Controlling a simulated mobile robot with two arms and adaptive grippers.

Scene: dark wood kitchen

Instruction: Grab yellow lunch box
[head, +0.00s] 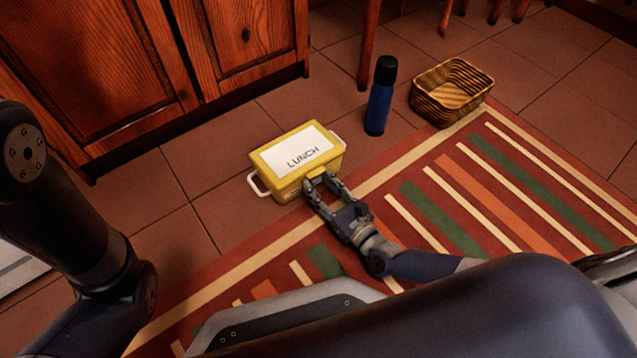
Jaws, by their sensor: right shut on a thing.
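The yellow lunch box (272,162) has a white lid panel marked LUNCH and white side handles. It sits on the tiled floor at the edge of the striped rug, in the middle of the head view. My right gripper (321,184) is at the box's near side, its fingers shut on the box around the yellow front latch area. The exact contact of the fingertips is partly hidden. My left arm shows at the left, but its gripper is out of view.
A blue bottle (379,98) with a black cap stands on the tiles behind and right of the box. A wicker basket (452,92) is further right, by the striped rug (470,190). A wooden cabinet (150,60) stands at the back left. Wooden furniture legs (368,45) are at the back.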

